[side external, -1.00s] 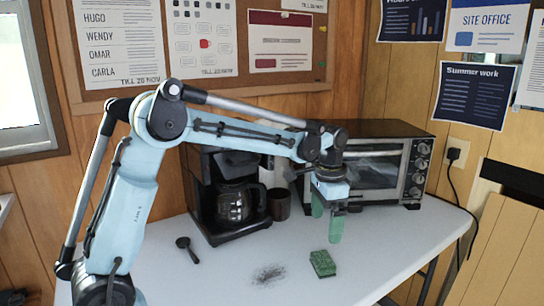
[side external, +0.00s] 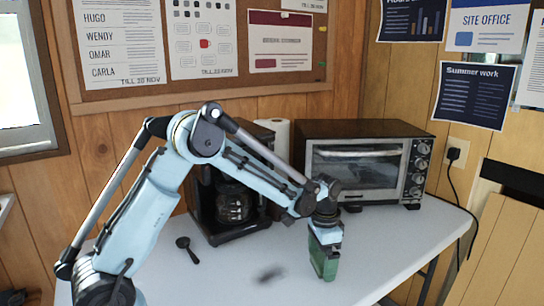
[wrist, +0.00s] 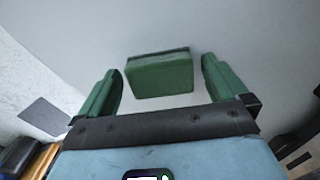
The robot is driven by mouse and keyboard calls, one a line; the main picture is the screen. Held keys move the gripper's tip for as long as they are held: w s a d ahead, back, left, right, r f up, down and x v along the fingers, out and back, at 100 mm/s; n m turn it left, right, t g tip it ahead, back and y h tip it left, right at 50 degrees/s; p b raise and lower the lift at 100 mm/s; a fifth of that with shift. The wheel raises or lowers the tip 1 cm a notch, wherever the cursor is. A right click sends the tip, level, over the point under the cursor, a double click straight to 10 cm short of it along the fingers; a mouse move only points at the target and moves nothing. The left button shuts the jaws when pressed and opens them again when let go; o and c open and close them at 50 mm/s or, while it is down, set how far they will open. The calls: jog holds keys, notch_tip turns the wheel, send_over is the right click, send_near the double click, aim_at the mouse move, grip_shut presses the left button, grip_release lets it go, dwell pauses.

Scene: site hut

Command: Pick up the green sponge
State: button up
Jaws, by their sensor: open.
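The green sponge (wrist: 160,76) lies on the white table in the wrist view, with a dark strip along its far edge. My gripper (wrist: 161,68) is open, with one green finger on each side of the sponge and a visible gap on both sides. In the side external view my gripper (side external: 323,264) points down low over the table's front right part. There the fingers cover the sponge's place, and I cannot clearly tell sponge from finger.
A black coffee maker (side external: 217,212) and a toaster oven (side external: 358,167) stand along the back of the white table (side external: 225,278). A black scoop (side external: 187,248) lies at left.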

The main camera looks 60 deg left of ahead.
aim_at(323, 262)
jog(key=shift+f, duration=0.1)
jog(key=shift+c, duration=0.3)
jog(key=c, duration=0.9)
jog(key=shift+c, duration=0.2)
jog(key=shift+r, duration=0.5)
jog(key=r, duration=0.2)
jog(key=d+r, duration=0.1)
jog(key=shift+s+r, duration=0.25)
jog(key=shift+r, duration=0.15)
jog(key=s+d+r, duration=0.4)
jog(key=d+r, duration=0.2)
jog(key=d, duration=0.3)
jog(key=shift+s+d, duration=0.25)
jog(key=shift+s, duration=0.15)
jog(key=shift+r, duration=0.1)
